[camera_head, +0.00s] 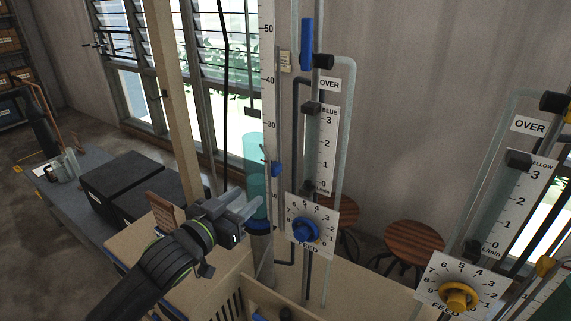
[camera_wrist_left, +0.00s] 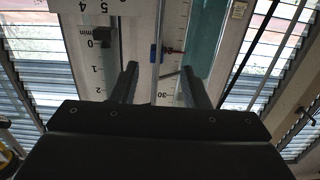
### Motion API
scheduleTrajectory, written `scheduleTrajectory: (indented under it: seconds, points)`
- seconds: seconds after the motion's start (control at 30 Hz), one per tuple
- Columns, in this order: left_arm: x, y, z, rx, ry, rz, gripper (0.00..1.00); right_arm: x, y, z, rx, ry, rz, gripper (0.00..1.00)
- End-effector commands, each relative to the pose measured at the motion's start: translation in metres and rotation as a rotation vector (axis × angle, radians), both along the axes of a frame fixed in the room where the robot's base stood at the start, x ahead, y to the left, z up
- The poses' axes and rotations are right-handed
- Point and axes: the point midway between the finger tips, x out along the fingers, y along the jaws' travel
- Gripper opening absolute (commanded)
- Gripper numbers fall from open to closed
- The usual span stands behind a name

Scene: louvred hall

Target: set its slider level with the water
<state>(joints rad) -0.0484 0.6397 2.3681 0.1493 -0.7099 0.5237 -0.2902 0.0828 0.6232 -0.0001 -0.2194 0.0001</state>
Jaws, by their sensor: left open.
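The slider (camera_head: 276,170) is a small blue block on a thin rod beside the white scale (camera_head: 269,60). In the left wrist view the slider (camera_wrist_left: 155,53) has a red pointer at its side, and the scale's figures are upside down. The clear tube holds teal water (camera_head: 256,150); its top edge appears higher than the slider, just below the 30 mark. Teal also shows in the left wrist view (camera_wrist_left: 207,40). My left gripper (camera_head: 255,210) is open and empty, below the slider in the head view. In its wrist view the fingers (camera_wrist_left: 160,85) point toward the slider, apart from it.
A blue FEED knob (camera_head: 305,230) on a white dial stands right of the tube. A yellow knob (camera_head: 457,298) is at lower right. A wooden post (camera_head: 172,90) rises left of the tube. Black boxes (camera_head: 130,180) lie on a bench; two stools (camera_head: 414,236) stand behind.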

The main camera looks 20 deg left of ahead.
Motion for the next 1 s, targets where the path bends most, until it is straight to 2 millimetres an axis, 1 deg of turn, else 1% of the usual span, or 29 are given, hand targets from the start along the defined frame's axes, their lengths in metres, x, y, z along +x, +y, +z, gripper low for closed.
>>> scheduleTrajectory:
  seconds: [0.03,0.1,0.27,0.43,0.57,0.83,0.9,1.0]
  points:
    - [0.002,-0.001,0.006,-0.002,-0.018,-0.011,0.42,-0.001,0.000,0.000,0.000,0.002,0.000,0.42]
    - [0.005,-0.002,0.010,-0.007,-0.031,-0.018,0.42,-0.002,0.000,-0.002,0.000,0.002,0.000,0.42]
    - [0.017,-0.005,0.009,-0.010,-0.037,-0.019,0.42,-0.011,0.000,-0.011,0.001,0.014,-0.003,0.42]
    - [0.040,-0.008,0.008,-0.009,-0.035,-0.018,0.42,-0.020,0.002,-0.025,0.003,0.027,-0.006,0.42]
    - [0.058,-0.010,0.008,-0.009,-0.034,-0.019,0.42,-0.018,0.003,-0.035,0.005,0.024,-0.006,0.42]
    - [0.095,-0.015,0.007,-0.008,-0.032,-0.017,0.42,-0.007,0.004,-0.056,0.006,0.009,-0.003,0.42]
    - [0.094,-0.015,0.010,-0.005,-0.030,-0.017,0.42,-0.007,0.005,-0.051,0.006,0.009,-0.003,0.42]
    - [0.095,-0.015,0.011,-0.007,-0.029,-0.017,0.42,-0.007,0.004,-0.049,0.006,0.009,-0.003,0.42]
